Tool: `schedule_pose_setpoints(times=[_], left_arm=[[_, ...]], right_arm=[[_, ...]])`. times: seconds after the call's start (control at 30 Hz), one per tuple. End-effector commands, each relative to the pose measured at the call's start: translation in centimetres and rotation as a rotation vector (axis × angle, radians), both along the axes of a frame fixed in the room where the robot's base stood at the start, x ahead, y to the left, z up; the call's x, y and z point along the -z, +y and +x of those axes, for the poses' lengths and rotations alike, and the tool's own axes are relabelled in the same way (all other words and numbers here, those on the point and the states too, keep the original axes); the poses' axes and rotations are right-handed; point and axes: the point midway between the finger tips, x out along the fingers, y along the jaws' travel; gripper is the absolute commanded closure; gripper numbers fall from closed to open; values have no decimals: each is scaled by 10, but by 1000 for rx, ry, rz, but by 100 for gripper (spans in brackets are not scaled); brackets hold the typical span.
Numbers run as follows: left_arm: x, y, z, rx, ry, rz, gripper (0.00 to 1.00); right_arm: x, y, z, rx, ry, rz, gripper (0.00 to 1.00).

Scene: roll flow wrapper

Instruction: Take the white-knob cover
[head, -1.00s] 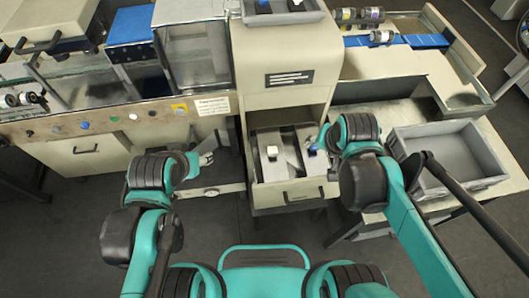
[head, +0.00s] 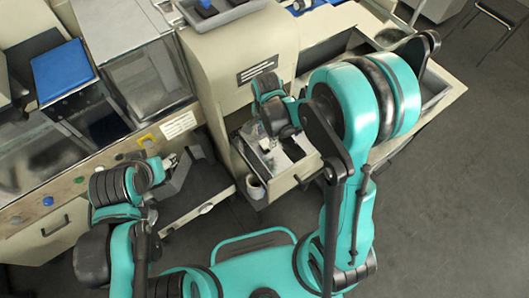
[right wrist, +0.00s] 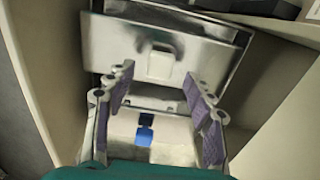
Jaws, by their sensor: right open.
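The white-knob cover, a shiny metal plate with a white block knob, shows in the right wrist view (right wrist: 125,47) and in the open drawer in the head view (head: 265,145). My right gripper (right wrist: 158,82) is open, its purple-padded fingers spread on either side of the space just short of the knob; the knob is not between the pads. In the head view my right gripper (head: 258,133) is over the drawer, partly hidden by my arm. My left gripper (head: 176,163) is beside the machine front, too small to judge.
The drawer (head: 287,181) stands open under the beige machine housing (head: 250,60), whose walls flank the right gripper closely. A grey tray (head: 222,8) sits on top. A grey bin (head: 436,88) is partly hidden behind my right arm.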

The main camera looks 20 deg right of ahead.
Motion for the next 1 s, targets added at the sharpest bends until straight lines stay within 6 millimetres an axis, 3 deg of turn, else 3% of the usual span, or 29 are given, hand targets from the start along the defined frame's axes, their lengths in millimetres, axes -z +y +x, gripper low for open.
schedule_pose_setpoints(times=[0.2,0.53,0.73,1.0], left_arm=[[16,0,0,0,0,0,48],[17,0,0,0,0,0,48],[17,0,0,0,0,0,48],[17,0,0,0,0,0,48]], right_arm=[[36,2,-1,-1,-1,0,47],[41,1,-2,-2,-1,-1,47],[41,2,-2,-2,-1,-1,99],[41,1,-2,-2,-1,-1,100]])
